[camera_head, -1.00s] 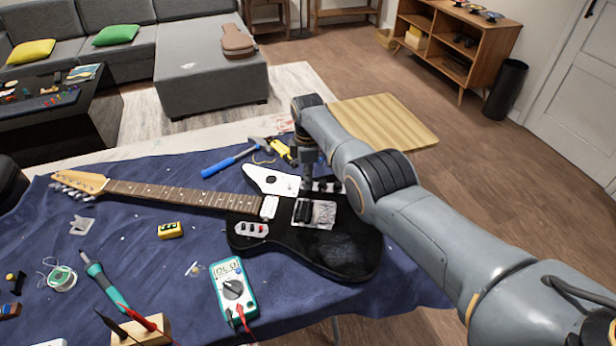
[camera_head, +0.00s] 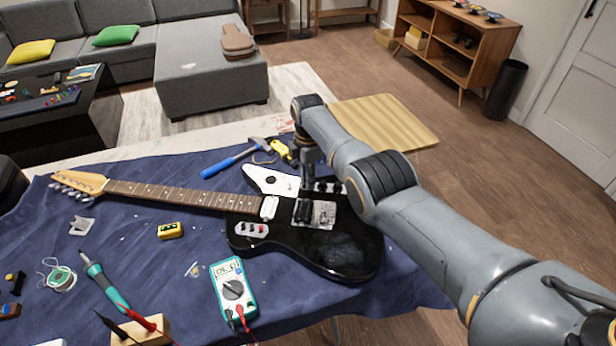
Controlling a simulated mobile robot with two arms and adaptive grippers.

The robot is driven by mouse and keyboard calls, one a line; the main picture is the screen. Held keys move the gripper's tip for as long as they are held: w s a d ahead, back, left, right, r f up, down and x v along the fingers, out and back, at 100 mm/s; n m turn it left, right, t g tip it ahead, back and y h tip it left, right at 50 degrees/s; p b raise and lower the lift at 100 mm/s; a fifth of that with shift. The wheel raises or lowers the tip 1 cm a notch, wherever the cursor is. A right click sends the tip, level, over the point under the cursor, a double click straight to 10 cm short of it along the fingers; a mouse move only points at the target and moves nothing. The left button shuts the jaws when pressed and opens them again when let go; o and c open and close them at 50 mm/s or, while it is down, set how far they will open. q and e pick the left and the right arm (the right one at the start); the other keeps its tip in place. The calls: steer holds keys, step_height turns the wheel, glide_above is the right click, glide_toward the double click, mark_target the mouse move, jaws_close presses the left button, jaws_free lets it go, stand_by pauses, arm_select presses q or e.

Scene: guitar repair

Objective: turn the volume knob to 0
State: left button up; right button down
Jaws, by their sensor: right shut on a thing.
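The black electric guitar (camera_head: 345,245) lies flat on the blue cloth, its neck pointing left. A row of small dark control knobs (camera_head: 329,187) sits along the upper edge of its body, beside the white pickguard (camera_head: 271,182). My right gripper (camera_head: 309,184) points straight down at the left end of this row. It is shut on a knob there, which its fingers mostly hide. The knob's markings and setting are too small to read. My left gripper is not in view.
A blue-handled hammer (camera_head: 232,162) and a yellow tool (camera_head: 284,152) lie just behind the guitar.

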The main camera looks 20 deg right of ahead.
steer(key=c, duration=1.2)
jaws_free()
steer(key=shift+r, duration=0.1)
step_height(320, 180, up, 12)
steer(key=shift+f, duration=0.1)
